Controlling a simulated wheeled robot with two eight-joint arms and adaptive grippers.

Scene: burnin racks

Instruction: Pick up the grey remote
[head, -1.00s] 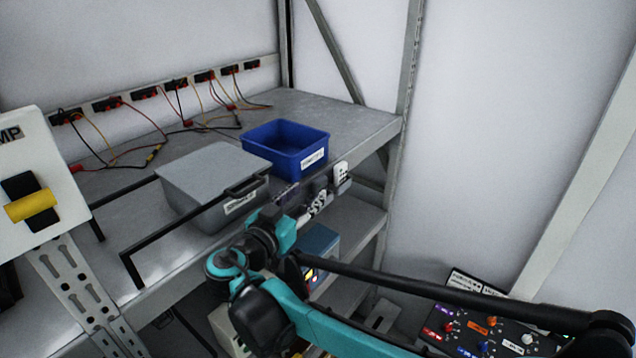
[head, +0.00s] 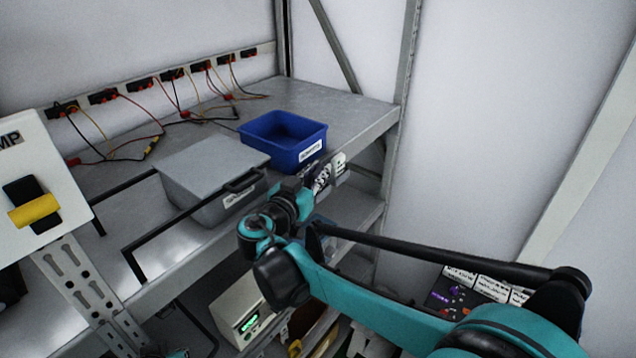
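I cannot make out a grey remote for certain in the head view. My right gripper (head: 312,184) is at the front edge of the upper shelf, just below the blue bin. It is seen from behind, and my own wrist hides most of the fingers. Small pale pieces with dark marks (head: 338,163) show right beside its tip, and I cannot tell what they are. Whether the fingers are open or shut on something is hidden. My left gripper is not in view.
A blue bin (head: 304,163) and a lidded grey box (head: 214,203) stand on the upper metal shelf (head: 335,106). Wired clips line the shelf's back. A white device with a green display (head: 241,306) sits below. A panel with a yellow handle (head: 34,211) stands left.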

